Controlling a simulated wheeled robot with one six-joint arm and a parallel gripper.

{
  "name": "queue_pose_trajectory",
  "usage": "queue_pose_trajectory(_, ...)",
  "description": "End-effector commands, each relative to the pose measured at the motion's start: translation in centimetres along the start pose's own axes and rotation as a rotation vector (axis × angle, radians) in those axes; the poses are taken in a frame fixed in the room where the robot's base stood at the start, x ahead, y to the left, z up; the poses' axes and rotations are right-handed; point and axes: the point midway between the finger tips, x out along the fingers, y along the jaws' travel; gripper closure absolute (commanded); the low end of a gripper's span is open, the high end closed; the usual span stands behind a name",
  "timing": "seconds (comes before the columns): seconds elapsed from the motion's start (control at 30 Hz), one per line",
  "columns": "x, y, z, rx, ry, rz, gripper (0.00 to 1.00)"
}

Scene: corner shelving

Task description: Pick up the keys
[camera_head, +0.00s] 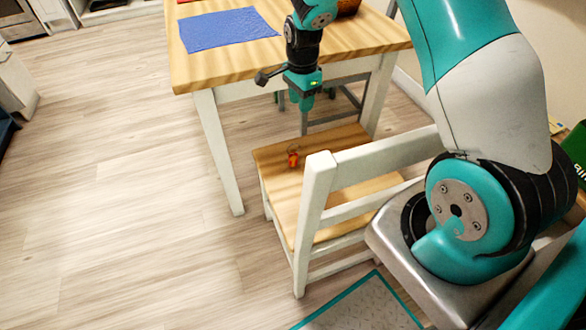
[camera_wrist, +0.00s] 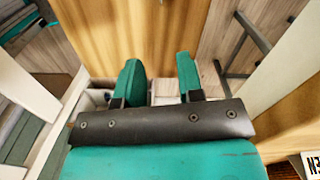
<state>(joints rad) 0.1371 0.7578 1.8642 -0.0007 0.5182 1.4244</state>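The keys (camera_head: 293,157), a small bunch with a red-orange piece, lie on the wooden seat of the white chair (camera_head: 268,160), near its table-side edge. My gripper (camera_head: 302,103) points down above the seat, close to the table edge, and is higher than the keys. In the wrist view, the two teal fingers (camera_wrist: 157,74) stand apart with nothing between them. The wooden seat (camera_wrist: 150,25) shows beyond them, and I cannot make out the keys there.
The wooden table (camera_head: 190,68) stands just behind the chair, with a blue placemat (camera_head: 228,28) on it. The chair's white backrest (camera_head: 385,152) rises between the seat and my arm's base. The floor (camera_head: 110,190) to the left is clear.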

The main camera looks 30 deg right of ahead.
Motion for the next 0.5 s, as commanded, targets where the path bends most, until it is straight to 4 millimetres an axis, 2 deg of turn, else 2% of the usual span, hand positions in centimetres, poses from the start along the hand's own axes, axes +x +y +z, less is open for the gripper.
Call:
queue_pose_trajectory(0.3, 6.8, 0.1, 0.0, 0.005, 0.000, 0.007, 0.66)
queue_pose_trajectory(0.5, 10.6, 0.1, 0.1, 0.003, 0.000, 0.004, 0.66)
